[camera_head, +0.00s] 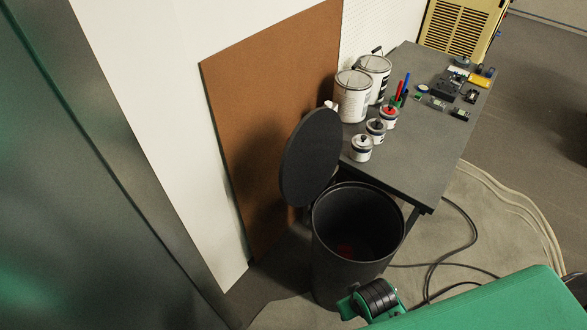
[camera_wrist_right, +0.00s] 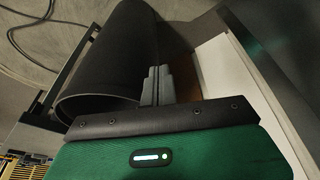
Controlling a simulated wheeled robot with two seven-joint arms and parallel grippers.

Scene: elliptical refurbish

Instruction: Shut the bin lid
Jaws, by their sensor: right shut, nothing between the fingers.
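The black round bin (camera_head: 335,270) stands on the floor with its mouth open upward, and a small red thing lies inside. Its dark lid (camera_head: 311,157) is up, tilted steeply at the left-rear side of the rim. In the right wrist view the bin (camera_wrist_right: 105,55) is a large dark cylinder. My right gripper (camera_wrist_right: 155,82) is shut and empty, with its fingers together near the bin's side; I cannot tell whether they touch it. In the head view the right gripper's fingers are hidden, and only my green arm shows at the lower right. My left gripper is not in view.
A grey table (camera_head: 415,140) beside the bin holds paint cans (camera_head: 353,95), small jars (camera_head: 361,148) and small parts. A brown board (camera_head: 270,120) leans on the wall behind the lid. A black cable (camera_head: 440,262) lies on the floor to the right.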

